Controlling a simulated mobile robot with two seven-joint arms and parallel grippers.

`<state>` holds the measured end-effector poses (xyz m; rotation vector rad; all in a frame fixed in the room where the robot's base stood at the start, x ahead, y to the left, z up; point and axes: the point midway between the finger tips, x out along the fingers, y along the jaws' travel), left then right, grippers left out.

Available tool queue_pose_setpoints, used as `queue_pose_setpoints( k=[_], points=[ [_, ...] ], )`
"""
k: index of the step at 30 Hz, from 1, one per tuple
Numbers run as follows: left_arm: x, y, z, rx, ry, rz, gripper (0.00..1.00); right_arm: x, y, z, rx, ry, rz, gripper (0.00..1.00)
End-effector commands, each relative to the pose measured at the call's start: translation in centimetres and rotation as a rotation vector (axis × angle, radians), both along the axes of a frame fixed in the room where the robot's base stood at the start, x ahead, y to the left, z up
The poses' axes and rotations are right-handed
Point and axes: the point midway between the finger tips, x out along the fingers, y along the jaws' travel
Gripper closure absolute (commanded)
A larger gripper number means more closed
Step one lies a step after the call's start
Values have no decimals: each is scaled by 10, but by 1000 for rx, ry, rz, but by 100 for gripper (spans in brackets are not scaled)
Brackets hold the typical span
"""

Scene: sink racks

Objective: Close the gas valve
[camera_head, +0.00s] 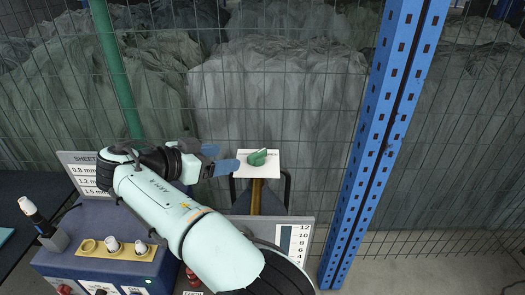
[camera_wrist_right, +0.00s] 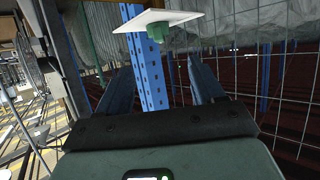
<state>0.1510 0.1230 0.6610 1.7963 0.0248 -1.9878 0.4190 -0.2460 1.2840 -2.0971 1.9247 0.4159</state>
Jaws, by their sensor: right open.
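The gas valve's green handle (camera_head: 257,157) sits on a white plate (camera_head: 271,171) in the middle of the head view. In the right wrist view the green handle (camera_wrist_right: 158,32) shows beyond the fingers, against the white plate (camera_wrist_right: 178,16). My right gripper (camera_head: 225,159) is to the left of the plate with its blue fingers pointing right towards the handle. In the right wrist view the gripper (camera_wrist_right: 160,64) is open, with nothing between its fingers. A gap shows between the fingers and the handle there. My left gripper is not in view.
A yellow post (camera_head: 256,196) stands below the plate. A wire mesh fence (camera_head: 330,130) is behind, with a blue perforated upright (camera_head: 371,150) to the right and a green pole (camera_head: 117,75) to the left. A control box (camera_head: 70,255) with knobs is at lower left.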

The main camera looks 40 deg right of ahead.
Motion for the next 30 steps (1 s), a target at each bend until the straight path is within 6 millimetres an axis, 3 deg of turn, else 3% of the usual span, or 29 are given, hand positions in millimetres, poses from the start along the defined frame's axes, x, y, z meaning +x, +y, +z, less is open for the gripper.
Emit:
queue_pose_setpoints(
  k=[12,18,30],
  points=[
    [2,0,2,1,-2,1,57,6,-77,-31,2,3,-4,32],
    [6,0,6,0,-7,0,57,9,-105,-43,1,1,-3,32],
    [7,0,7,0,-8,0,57,10,-117,-49,1,0,-1,32]
  ],
)
